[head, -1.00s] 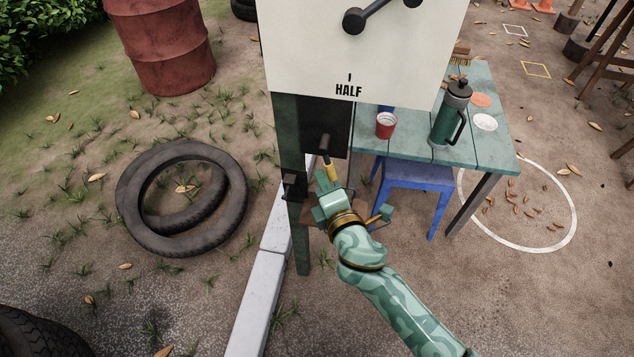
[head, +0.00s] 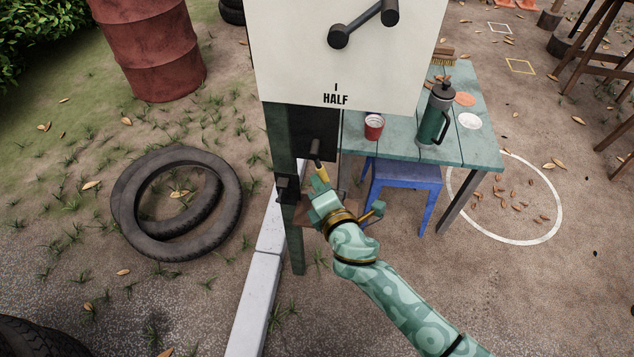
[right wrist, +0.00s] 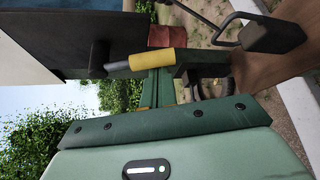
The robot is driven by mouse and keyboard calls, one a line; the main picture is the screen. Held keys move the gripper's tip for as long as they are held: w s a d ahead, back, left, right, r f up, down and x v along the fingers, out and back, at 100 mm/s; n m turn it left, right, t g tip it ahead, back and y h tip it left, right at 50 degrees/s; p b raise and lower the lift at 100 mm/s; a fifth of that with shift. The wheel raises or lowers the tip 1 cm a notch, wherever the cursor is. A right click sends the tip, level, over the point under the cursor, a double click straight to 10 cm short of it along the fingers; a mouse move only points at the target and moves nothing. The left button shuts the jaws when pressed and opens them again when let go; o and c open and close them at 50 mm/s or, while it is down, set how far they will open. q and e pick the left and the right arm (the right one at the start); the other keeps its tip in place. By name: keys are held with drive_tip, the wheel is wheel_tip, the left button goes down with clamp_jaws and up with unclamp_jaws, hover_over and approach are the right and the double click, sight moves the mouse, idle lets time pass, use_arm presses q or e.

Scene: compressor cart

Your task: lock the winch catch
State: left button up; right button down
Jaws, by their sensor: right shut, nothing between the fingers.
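A lever with a dark arm and a yellow grip (head: 322,173) sits low on the dark panel below the white board; I take it for the winch catch. In the right wrist view the yellow grip (right wrist: 151,61) lies across the picture, with its dark pivot at its left. My right gripper (head: 320,186) is shut and empty, its tip close to the yellow grip. In the wrist view its green fingers (right wrist: 158,88) point at the grip; I cannot tell whether they touch it. My left gripper is out of view.
A white board (head: 345,60) marked HALF, with a dark crank handle (head: 364,24), stands above on a dark green post (head: 296,240). A black bracket (head: 286,188) juts from the post. A green table (head: 400,152) with a red cup and flask, and a blue stool (head: 404,175), stand right. Tyres (head: 177,203) lie left.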

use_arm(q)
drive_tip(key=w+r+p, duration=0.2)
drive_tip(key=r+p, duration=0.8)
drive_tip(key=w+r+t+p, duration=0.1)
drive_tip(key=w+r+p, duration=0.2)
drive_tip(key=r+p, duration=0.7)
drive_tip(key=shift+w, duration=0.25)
use_arm(e)
drive_tip(key=s+d+r+n+g+h, duration=0.1)
drive_tip(key=d+r+n+g+h, duration=0.2)
drive_tip(key=d+r+n+h, duration=0.2)
drive_tip(key=n+h, duration=0.1)
drive_tip(key=n, duration=0.1)
drive_tip(key=shift+r+n, duration=0.4)
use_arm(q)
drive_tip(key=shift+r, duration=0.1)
use_arm(e)
drive_tip(key=shift+d, duration=0.1)
drive_tip(key=shift+r, duration=0.1)
use_arm(q)
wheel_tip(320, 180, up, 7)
drive_tip(key=p, duration=0.7)
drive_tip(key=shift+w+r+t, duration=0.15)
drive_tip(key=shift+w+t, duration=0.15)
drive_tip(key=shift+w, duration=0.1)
use_arm(e)
drive_tip(key=v, duration=1.6)
drive_tip(key=shift+r, duration=0.2)
